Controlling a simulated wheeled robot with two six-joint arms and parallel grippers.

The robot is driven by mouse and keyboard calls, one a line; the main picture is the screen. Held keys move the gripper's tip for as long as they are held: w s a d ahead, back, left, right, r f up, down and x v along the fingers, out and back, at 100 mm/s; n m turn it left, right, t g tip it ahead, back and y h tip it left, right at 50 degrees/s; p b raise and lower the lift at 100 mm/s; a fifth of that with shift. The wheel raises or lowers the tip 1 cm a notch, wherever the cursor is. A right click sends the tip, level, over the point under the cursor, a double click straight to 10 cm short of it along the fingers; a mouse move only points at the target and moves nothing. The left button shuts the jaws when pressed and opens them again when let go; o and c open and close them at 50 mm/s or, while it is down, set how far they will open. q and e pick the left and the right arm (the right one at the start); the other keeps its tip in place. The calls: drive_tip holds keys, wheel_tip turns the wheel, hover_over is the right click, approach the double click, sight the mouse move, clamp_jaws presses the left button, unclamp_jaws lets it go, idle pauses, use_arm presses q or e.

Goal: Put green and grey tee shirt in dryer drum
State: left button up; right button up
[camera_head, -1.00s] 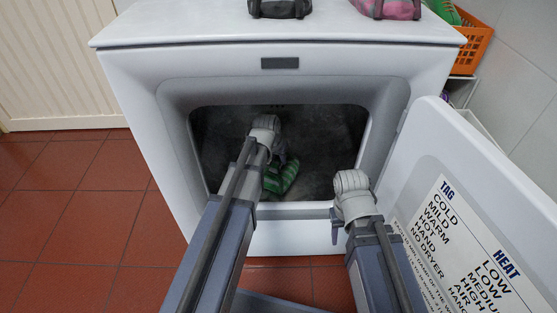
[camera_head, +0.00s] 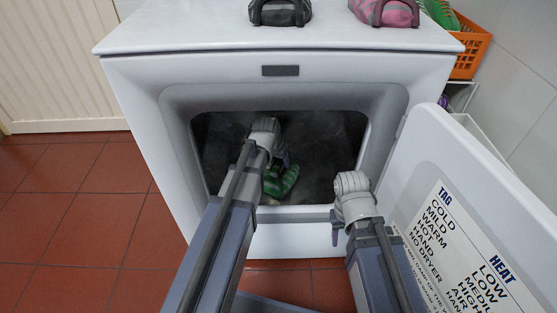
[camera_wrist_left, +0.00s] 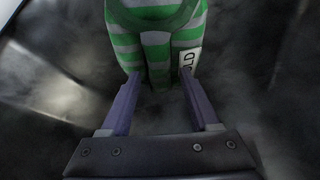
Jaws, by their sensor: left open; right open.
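The green and grey striped tee shirt (camera_head: 281,182) is inside the dryer drum (camera_head: 325,150), near the front opening. In the left wrist view the tee shirt (camera_wrist_left: 155,42) is at the top, with a white lettered patch on its right side. My left gripper (camera_head: 283,158) reaches through the opening into the drum. In the left wrist view its two purple fingers (camera_wrist_left: 161,78) are spread apart, with the shirt's end at or just beyond the tips; I cannot tell whether they touch. My right gripper (camera_head: 337,228) is open and empty, outside the drum at the opening's lower right.
The dryer door (camera_head: 455,210) stands open on the right, close to my right arm. A dark bag (camera_head: 281,12) and a pink bag (camera_head: 386,11) sit on the dryer top. An orange basket (camera_head: 472,50) stands behind at the right. Red floor tiles at left are clear.

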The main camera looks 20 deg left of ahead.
use_arm(q)
drive_tip(key=p+v, duration=0.5)
drive_tip(key=v, duration=0.1)
drive_tip(key=shift+s+r, duration=0.1)
drive_tip(key=shift+r, duration=0.05)
drive_tip(key=s+d+m+g+y, duration=0.1)
drive_tip(key=s+d+g, duration=0.1)
drive_tip(key=s+d, duration=0.4)
drive_tip(key=s+d+f+m+g+y, duration=0.1)
drive_tip(key=s+d, duration=0.6)
drive_tip(key=s, duration=0.7)
drive_tip(key=shift+f+m+g, duration=0.35)
drive_tip(key=shift+m+g, duration=0.05)
drive_tip(key=shift+g, duration=0.4)
